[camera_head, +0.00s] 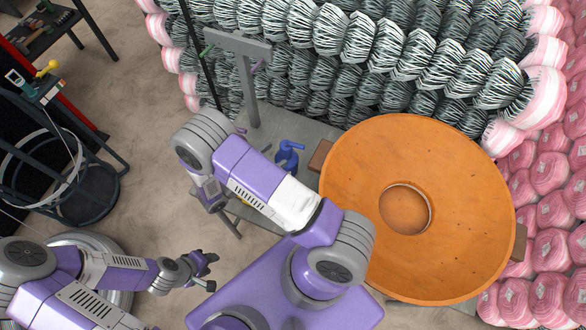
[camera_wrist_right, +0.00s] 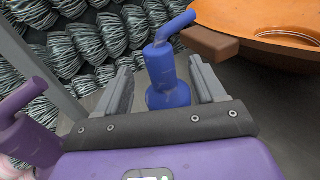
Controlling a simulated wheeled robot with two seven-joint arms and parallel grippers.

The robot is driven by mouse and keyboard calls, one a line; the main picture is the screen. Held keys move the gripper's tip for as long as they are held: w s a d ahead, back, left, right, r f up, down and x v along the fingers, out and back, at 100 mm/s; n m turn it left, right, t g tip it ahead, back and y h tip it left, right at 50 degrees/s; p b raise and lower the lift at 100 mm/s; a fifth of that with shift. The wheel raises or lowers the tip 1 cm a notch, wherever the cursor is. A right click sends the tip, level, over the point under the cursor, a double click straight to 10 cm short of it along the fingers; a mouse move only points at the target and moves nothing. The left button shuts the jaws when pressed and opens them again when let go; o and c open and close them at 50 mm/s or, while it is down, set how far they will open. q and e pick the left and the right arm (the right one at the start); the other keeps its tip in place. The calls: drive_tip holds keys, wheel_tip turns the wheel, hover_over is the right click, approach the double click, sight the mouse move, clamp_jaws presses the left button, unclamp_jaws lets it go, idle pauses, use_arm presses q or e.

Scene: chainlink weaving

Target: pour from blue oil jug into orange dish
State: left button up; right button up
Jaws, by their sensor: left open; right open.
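The blue oil jug (camera_head: 287,155) stands upright on the grey table, left of the large orange dish (camera_head: 460,215). In the right wrist view the jug (camera_wrist_right: 167,70) shows between the two fingers of my right gripper (camera_wrist_right: 163,85), which is open with space on both sides of it. The jug's spout points toward the dish (camera_wrist_right: 270,20) there. In the head view my forearm hides the right gripper. My left gripper (camera_head: 205,268) is open and empty, low at the left, well away from jug and dish.
A purple jug (camera_wrist_right: 28,140) stands left of my right gripper. A grey post (camera_head: 247,85) with a crossbar rises behind. Brown blocks (camera_head: 320,156) sit at the dish's sides. Stacked wire rolls (camera_head: 380,50) and pink rolls (camera_head: 550,215) line the back and right.

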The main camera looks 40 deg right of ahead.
sight(290, 144)
drive_tip(key=shift+n+t+h, duration=0.4)
drive_tip(key=shift+n+t, duration=0.1)
drive_tip(key=shift+t, duration=0.1)
drive_tip(key=d, duration=0.2)
drive_tip(key=d+b, duration=0.1)
drive_tip(key=d, duration=0.2)
drive_tip(key=d+f, duration=0.1)
drive_tip(key=d, duration=0.1)
drive_tip(key=shift+w+d+b, duration=0.15)
drive_tip(key=shift+d+b, duration=0.15)
drive_tip(key=shift+d, duration=0.05)
clamp_jaws()
drive_tip(key=shift+r, duration=0.1)
